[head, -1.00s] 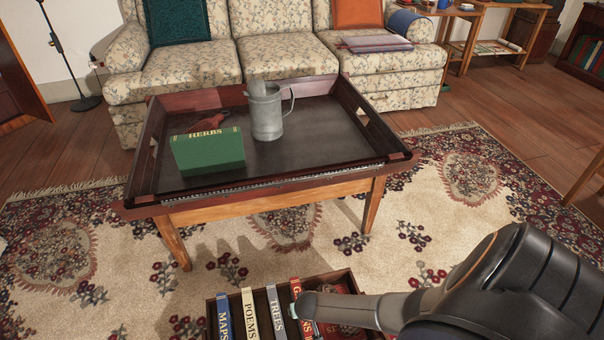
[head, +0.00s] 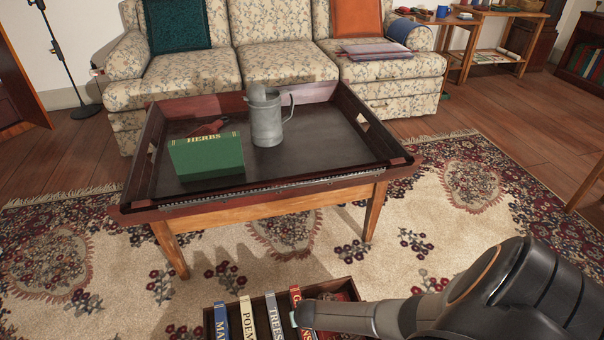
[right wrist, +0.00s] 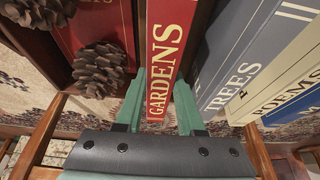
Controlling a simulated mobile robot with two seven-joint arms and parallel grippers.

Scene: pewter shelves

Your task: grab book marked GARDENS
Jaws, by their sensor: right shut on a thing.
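The red book marked GARDENS (head: 295,294) stands spine-up in a dark wooden box (head: 347,282) at the bottom of the head view. In the right wrist view its red spine with pale lettering (right wrist: 170,45) lies between the two green fingers of my right gripper (right wrist: 160,82). The gripper is shut on the spine's near end. In the head view my right gripper (head: 298,317) reaches in from the right, and part of the book is hidden behind it. My left gripper is not in view.
Grey TREES (head: 274,314), cream POEMS (head: 247,316) and blue MAPS (head: 221,319) stand left of GARDENS. Pine cones (right wrist: 100,65) lie on its other side. A tray table (head: 330,185) beyond holds the green HERBS book (head: 206,158) and a metal jug (head: 266,120).

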